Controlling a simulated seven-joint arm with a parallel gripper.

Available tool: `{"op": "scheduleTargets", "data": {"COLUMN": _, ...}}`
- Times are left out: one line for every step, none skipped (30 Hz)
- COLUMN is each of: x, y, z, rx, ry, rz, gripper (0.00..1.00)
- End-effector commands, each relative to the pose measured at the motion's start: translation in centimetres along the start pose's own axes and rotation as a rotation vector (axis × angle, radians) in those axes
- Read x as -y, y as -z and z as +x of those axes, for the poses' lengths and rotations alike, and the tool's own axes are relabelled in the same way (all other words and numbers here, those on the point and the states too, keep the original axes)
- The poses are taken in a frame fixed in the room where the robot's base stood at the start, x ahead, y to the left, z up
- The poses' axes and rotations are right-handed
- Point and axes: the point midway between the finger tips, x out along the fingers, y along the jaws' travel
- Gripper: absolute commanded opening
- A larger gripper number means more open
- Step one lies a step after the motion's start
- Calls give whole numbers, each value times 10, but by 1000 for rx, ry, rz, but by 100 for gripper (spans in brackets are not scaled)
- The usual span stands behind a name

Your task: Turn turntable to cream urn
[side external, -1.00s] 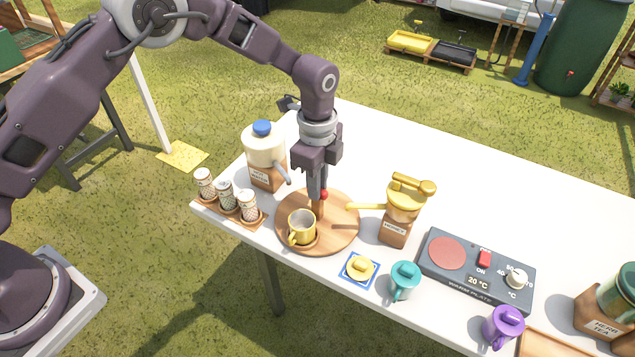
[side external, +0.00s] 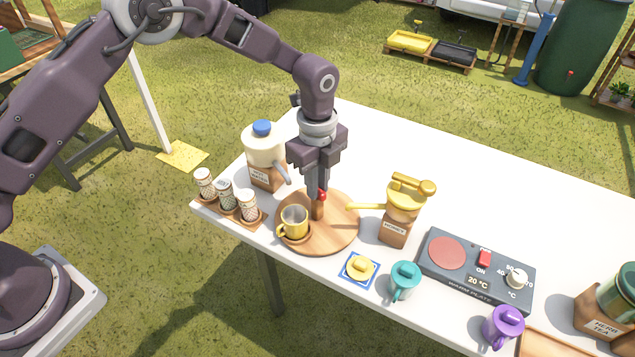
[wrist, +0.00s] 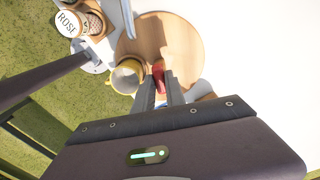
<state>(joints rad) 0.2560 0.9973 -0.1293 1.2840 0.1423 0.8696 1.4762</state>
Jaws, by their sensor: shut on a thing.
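The round wooden turntable (side external: 335,236) lies on the white table, with a yellow cup (side external: 294,222) near its left front rim. A wooden post with a red top (side external: 321,197) stands up from the turntable. My gripper (side external: 318,192) points down and is shut on this post; the wrist view shows the red part (wrist: 158,76) between the fingers. The cream urn (side external: 264,148), with a blue lid and a grey spout, stands behind and left of the turntable on a wooden base. The cup also shows in the wrist view (wrist: 127,77).
Several labelled shakers (side external: 227,196) stand left of the turntable. A yellow honey pot (side external: 402,205) stands to its right, its long spout reaching over the rim. A yellow lid (side external: 361,268), teal mug (side external: 403,280) and warm plate (side external: 476,268) are at front right. The table behind is clear.

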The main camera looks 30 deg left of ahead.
Motion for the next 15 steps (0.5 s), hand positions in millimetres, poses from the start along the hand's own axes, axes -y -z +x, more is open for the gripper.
{"op": "scheduleTargets", "data": {"x": 1, "y": 0, "z": -1, "rx": -1, "ry": 3, "rz": 22, "gripper": 0}}
{"op": "scheduleTargets", "data": {"x": 1, "y": 0, "z": -1, "rx": -1, "ry": 3, "rz": 36, "gripper": 0}}
{"op": "scheduleTargets", "data": {"x": 1, "y": 0, "z": -1, "rx": -1, "ry": 3, "rz": 57, "gripper": 0}}
{"op": "scheduleTargets", "data": {"x": 1, "y": -1, "z": -1, "rx": 0, "ry": 3, "rz": 71, "gripper": 0}}
{"op": "scheduleTargets", "data": {"x": 1, "y": -1, "z": -1, "rx": 0, "ry": 3, "rz": 86, "gripper": 0}}
{"op": "scheduleTargets", "data": {"x": 1, "y": 0, "z": -1, "rx": -1, "ry": 3, "rz": 106, "gripper": 0}}
{"op": "scheduleTargets", "data": {"x": 1, "y": 0, "z": -1, "rx": -1, "ry": 3, "rz": 121, "gripper": 0}}
{"op": "scheduleTargets", "data": {"x": 1, "y": 0, "z": -1, "rx": 0, "ry": 3, "rz": 137, "gripper": 0}}
{"op": "scheduleTargets", "data": {"x": 1, "y": -1, "z": -1, "rx": 0, "ry": 3, "rz": 157, "gripper": 0}}
{"op": "scheduleTargets", "data": {"x": 1, "y": 0, "z": -1, "rx": 0, "ry": 3, "rz": 171, "gripper": 0}}
{"op": "scheduleTargets", "data": {"x": 1, "y": 0, "z": -1, "rx": -1, "ry": 3, "rz": 187, "gripper": 0}}
{"op": "scheduleTargets", "data": {"x": 1, "y": 0, "z": -1, "rx": 0, "ry": 3, "rz": 206, "gripper": 0}}
{"op": "scheduleTargets", "data": {"x": 1, "y": -1, "z": -1, "rx": 0, "ry": 3, "rz": 221, "gripper": 0}}
{"op": "scheduleTargets", "data": {"x": 1, "y": -1, "z": -1, "rx": 0, "ry": 3, "rz": 236, "gripper": 0}}
{"op": "scheduleTargets", "data": {"x": 1, "y": -1, "z": -2, "rx": 0, "ry": 3, "rz": 255, "gripper": 0}}
